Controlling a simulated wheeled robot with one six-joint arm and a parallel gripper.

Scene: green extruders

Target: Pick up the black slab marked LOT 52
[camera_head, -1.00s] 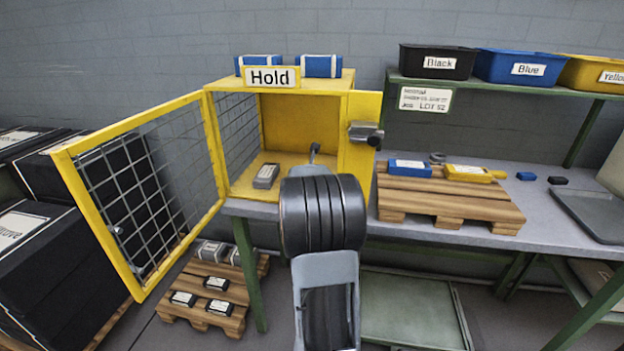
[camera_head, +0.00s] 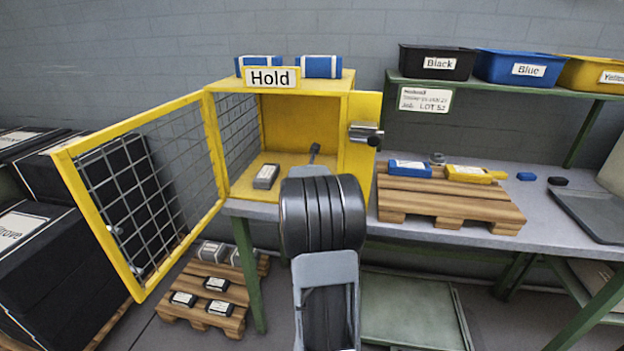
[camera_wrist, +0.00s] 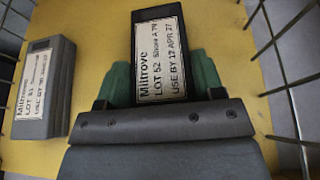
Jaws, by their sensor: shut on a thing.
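The black slab (camera_wrist: 157,30) has a cream label reading "Miltrove LOT 52" with a use-by line. In the wrist view my gripper (camera_wrist: 163,78) has its green fingers closed on the slab's two long sides. I cannot tell whether the slab touches the yellow floor under it. In the head view my arm hides the gripper and this slab at the mouth of the yellow Hold cage (camera_head: 300,97). A second, dark grey slab with a label (camera_wrist: 42,90) lies to the left, apart from the gripper; it also shows inside the cage in the head view (camera_head: 265,176).
The cage's mesh door (camera_head: 140,195) stands open to the left. A yellow side panel with a latch (camera_head: 363,133) is right of the opening. A wooden pallet (camera_head: 450,199) with blue and yellow items is on the bench. Black, blue and yellow bins stand on the shelf (camera_head: 505,86).

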